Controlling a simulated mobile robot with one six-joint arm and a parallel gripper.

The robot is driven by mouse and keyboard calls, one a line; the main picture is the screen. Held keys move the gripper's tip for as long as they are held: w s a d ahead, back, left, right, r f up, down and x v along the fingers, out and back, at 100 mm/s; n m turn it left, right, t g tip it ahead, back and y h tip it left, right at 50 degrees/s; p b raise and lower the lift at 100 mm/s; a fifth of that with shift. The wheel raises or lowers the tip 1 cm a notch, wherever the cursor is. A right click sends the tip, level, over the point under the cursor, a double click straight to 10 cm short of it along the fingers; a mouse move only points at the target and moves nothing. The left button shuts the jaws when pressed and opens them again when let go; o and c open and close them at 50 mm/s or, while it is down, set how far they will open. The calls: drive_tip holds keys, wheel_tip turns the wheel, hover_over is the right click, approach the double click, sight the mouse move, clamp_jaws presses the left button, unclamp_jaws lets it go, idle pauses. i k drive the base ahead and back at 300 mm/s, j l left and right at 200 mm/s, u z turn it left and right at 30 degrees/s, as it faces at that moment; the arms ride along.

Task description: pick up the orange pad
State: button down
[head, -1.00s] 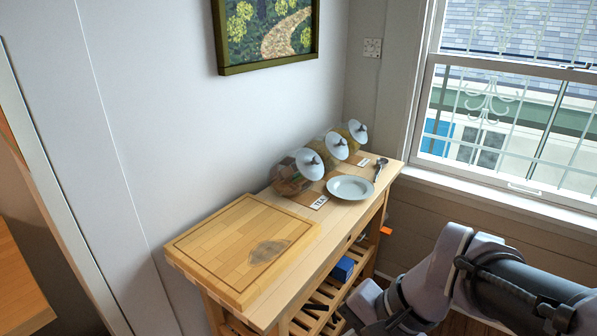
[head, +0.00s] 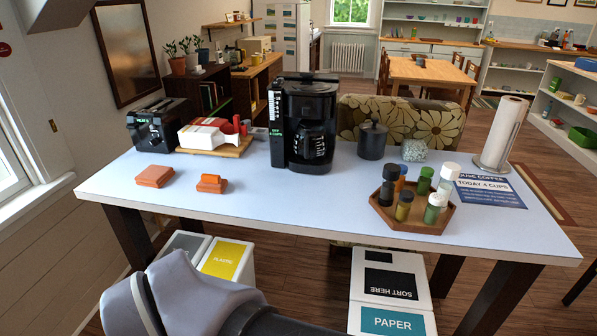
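Two orange items lie near the left end of the white table (head: 330,205) in the head view. The left one is a flat, squarish, reddish-orange pad (head: 155,176), which looks like a stack. The right one is a smaller orange piece (head: 211,184) with a brighter raised part on top. A clear gap separates the two. I cannot tell for sure which is the orange pad of the task. My arm shows at the bottom left, in front of the table, apart from both items. My gripper is not in view.
Behind the orange items stand a black toaster (head: 158,125), a board with red and white packages (head: 213,135) and a black coffee maker (head: 304,122). A wooden tray (head: 412,218) of bottles is at right. White bins (head: 392,290) stand below. The table's front left is clear.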

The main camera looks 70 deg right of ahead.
sight(209, 183)
drive_tip(key=z, duration=1.4)
drive_tip(key=u, duration=3.15)
drive_tip(key=z, duration=3.15)
drive_tip(key=i+j+z, duration=0.35)
drive_tip(key=i, duration=0.15)
drive_tip(key=i+j+z, duration=0.75)
drive_tip(key=i+j, duration=0.15)
